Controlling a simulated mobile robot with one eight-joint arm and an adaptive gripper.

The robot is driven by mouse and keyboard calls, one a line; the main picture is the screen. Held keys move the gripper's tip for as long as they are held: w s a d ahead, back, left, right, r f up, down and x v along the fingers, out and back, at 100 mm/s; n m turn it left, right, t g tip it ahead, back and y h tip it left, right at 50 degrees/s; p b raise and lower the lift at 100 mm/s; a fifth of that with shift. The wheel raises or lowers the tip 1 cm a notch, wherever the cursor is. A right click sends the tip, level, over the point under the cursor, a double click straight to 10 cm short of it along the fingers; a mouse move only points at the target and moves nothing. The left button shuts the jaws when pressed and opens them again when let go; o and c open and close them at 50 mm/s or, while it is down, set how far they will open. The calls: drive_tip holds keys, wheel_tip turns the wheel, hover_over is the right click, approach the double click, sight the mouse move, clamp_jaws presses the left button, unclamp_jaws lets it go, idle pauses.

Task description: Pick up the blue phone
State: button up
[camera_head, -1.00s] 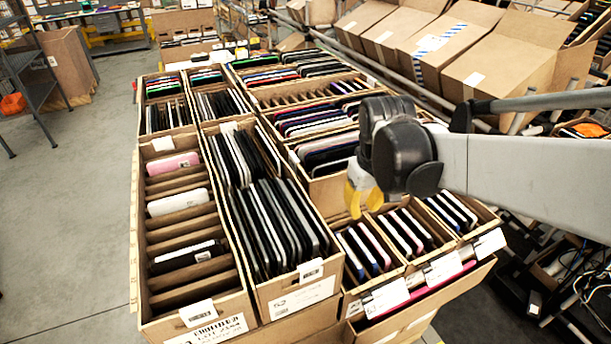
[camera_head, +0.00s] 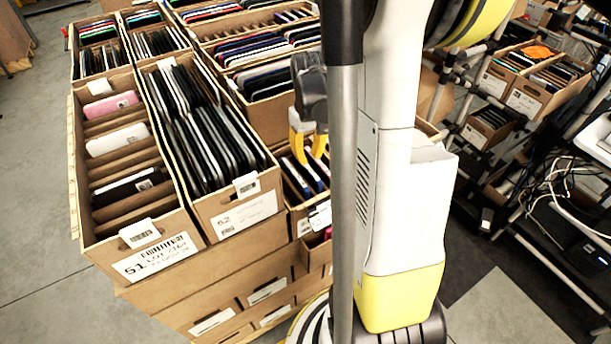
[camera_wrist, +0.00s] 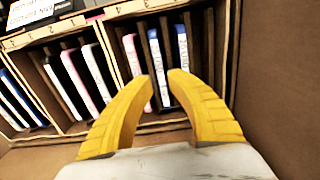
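My gripper (camera_head: 307,150) points down over the front small carton in the head view, its yellow fingers apart. In the wrist view my gripper (camera_wrist: 161,78) is open, and its fingertips are close to a row of upright, tilted phones. A blue-faced phone (camera_wrist: 159,68) stands between the fingertips, leaning in a slotted compartment. Another blue-edged phone (camera_wrist: 183,48) stands just right of it, and a pale phone (camera_wrist: 132,55) just left. I cannot tell whether the fingers touch any phone. In the head view, blue-edged phones (camera_head: 304,174) show below the gripper, partly hidden by my arm.
Thin cardboard dividers separate the phones. A cardboard wall (camera_wrist: 275,85) rises close on the right in the wrist view. A long carton (camera_head: 155,252) with pink, white and black phones and a carton of dark phones (camera_head: 246,208) stand left of the gripper.

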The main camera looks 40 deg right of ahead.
sight(307, 166)
drive_tip(key=f, duration=0.1)
drive_tip(key=f+b, duration=0.1)
drive_tip(key=f, duration=0.1)
drive_tip(key=f+b, duration=0.1)
drive_tip(key=f, duration=0.1)
drive_tip(key=shift+w+d, duration=0.1)
drive_tip(key=shift+w, duration=0.3)
clamp_jaws()
drive_tip(key=shift+r, duration=0.15)
